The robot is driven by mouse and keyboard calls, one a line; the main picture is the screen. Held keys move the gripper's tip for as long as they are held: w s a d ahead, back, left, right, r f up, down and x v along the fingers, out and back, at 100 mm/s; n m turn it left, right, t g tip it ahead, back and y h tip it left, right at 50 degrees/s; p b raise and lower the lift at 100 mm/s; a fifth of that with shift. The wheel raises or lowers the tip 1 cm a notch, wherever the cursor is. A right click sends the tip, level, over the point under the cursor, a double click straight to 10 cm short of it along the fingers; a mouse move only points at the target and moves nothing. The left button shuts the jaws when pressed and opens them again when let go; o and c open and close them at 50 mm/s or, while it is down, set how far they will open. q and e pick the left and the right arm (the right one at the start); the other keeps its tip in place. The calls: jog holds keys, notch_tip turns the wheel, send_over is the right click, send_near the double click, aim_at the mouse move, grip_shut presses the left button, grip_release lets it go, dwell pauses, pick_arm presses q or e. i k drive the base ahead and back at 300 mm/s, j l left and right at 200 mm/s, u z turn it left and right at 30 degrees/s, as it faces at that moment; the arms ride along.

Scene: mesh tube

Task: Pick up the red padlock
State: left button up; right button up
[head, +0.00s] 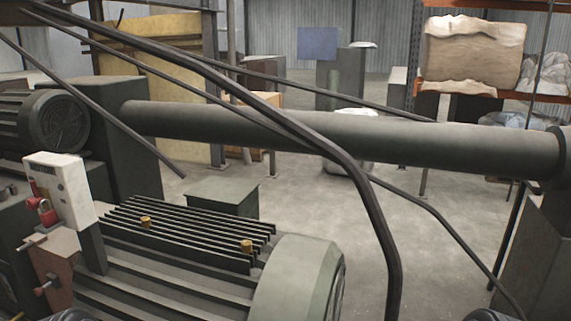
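The red padlock (47,213) is small and hangs at the left, against the lower left side of a white control box (66,183). Another red part (34,190) sits just above it on the same box. The padlock looks upright; its shackle is too small to make out clearly. Neither of my grippers can be made out. Only small dark rounded parts, probably of my arms, show at the bottom edge, well apart from the padlock.
A ribbed green motor (180,250) fills the lower left, with brass fittings on top. A thick horizontal pipe (400,140) spans the view. A dark bent bar (375,205) crosses the middle in front. Open concrete floor (310,215) lies beyond the motor.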

aim_at(49, 218)
jog(key=u, duration=1.35)
jog(key=i+j, duration=0.35)
jog(key=j, duration=0.15)
jog(key=i+j, duration=0.35)
jog(key=j, duration=0.15)
jog(key=i+j, duration=0.35)
jog(key=j, duration=0.15)
jog(key=z, duration=1.85)
